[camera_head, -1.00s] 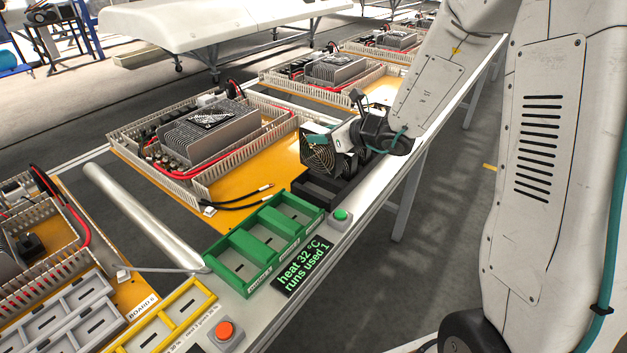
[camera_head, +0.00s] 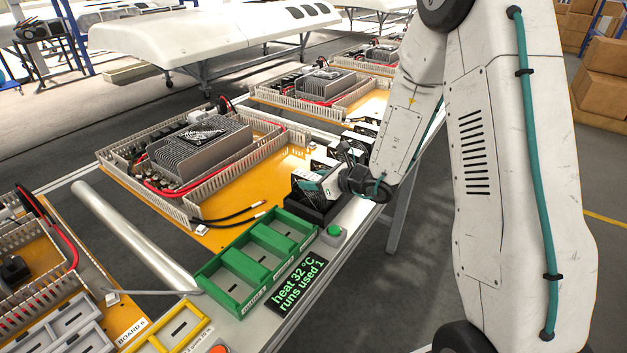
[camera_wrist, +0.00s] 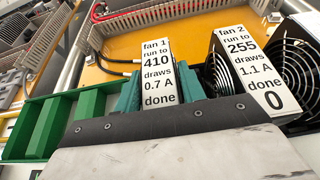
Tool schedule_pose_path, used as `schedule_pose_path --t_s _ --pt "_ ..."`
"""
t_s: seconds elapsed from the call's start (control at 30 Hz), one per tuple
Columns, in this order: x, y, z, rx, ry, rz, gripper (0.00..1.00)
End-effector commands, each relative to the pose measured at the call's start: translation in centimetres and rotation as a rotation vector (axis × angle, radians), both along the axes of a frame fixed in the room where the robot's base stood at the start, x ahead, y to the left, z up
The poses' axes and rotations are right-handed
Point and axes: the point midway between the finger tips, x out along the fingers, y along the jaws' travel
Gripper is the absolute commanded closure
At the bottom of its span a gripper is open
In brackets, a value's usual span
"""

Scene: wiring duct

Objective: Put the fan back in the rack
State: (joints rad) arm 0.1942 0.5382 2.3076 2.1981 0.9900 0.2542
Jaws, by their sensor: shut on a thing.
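My gripper (camera_head: 318,184) is shut on fan 1, with its teal fingertips on either side of the white label. In the wrist view, fan 1 (camera_wrist: 157,68) reads "run to 410, draws 0.7 A, done". In the head view, the black rack (camera_head: 318,218) is on the near edge of the bench, and the held fan is low at it. My gripper hides much of the fan, so I cannot tell whether it is fully seated. Fan 2 (camera_wrist: 256,72), with a round black grille, stands just right of fan 1 in the wrist view.
The green tray (camera_head: 213,267) with several compartments lies left of the rack. A green button (camera_head: 334,231) and a display (camera_head: 298,284) reading "heat 32 °C, runs used 1" are in front. Black cable ends (camera_head: 240,214) lie on the orange board (camera_head: 262,186) behind.

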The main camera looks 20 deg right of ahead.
Motion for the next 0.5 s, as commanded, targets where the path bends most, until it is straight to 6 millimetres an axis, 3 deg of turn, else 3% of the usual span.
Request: schedule_pose_path --t_s 0.17,0.2,0.23,0.5 --pt "0.01 0.01 -0.31 0.0 0.0 0.0 1.0" --pt "0.01 0.0 -0.27 0.0 0.0 0.0 0.49" --pt "0.0 0.0 -0.26 0.0 0.0 0.0 0.41" --pt "0.0 0.0 -0.25 0.0 0.0 0.0 0.38"
